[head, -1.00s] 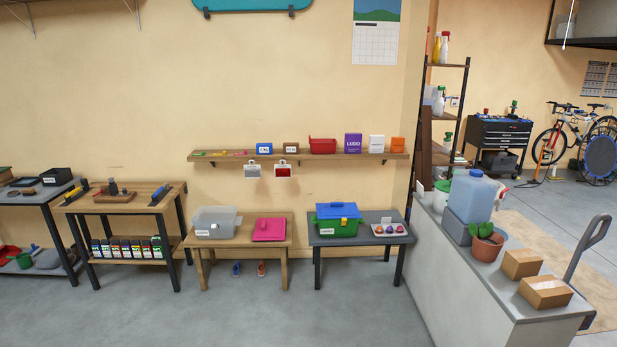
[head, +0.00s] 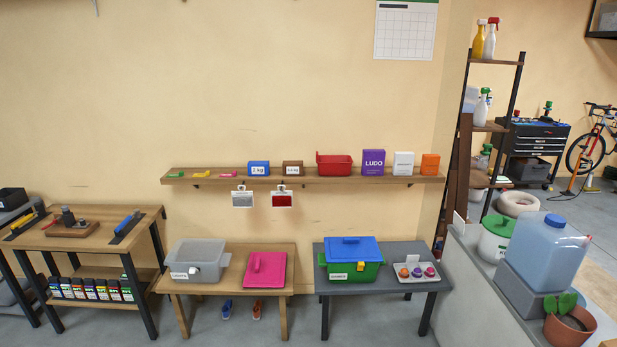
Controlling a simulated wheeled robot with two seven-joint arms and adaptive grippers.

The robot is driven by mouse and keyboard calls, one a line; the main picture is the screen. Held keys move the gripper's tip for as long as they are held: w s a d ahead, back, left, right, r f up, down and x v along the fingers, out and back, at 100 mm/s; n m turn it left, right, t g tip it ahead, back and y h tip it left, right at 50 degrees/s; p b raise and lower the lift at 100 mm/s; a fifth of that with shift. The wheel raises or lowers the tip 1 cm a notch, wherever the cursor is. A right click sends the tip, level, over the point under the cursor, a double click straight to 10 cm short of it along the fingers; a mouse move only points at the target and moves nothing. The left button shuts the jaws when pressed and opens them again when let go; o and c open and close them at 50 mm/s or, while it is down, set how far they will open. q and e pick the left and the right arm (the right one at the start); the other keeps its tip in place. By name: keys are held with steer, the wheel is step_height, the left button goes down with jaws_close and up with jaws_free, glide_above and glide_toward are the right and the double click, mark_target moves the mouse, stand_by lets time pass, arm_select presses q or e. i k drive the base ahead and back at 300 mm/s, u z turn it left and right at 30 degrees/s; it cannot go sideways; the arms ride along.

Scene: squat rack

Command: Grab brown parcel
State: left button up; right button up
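A small brown parcel with a white label (head: 293,168) sits on the wooden wall shelf (head: 225,181), between a blue labelled block (head: 258,168) and a red bin (head: 335,165). The label's text is too small to read surely. A sliver of brown (head: 611,342) at the bottom right corner looks like the edge of a cardboard box on the grey counter (head: 470,275); the rest is cut off. Neither of my grippers shows in the head view.
Below the shelf stand a wooden table with a grey bin (head: 195,260) and pink box (head: 265,269), and a grey table with a green, blue-lidded box (head: 352,258). The counter at right holds a blue water container (head: 548,250) and potted plant (head: 570,320).

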mark_target(291, 168)
steer(key=i, duration=3.4)
steer(key=u, duration=1.35)
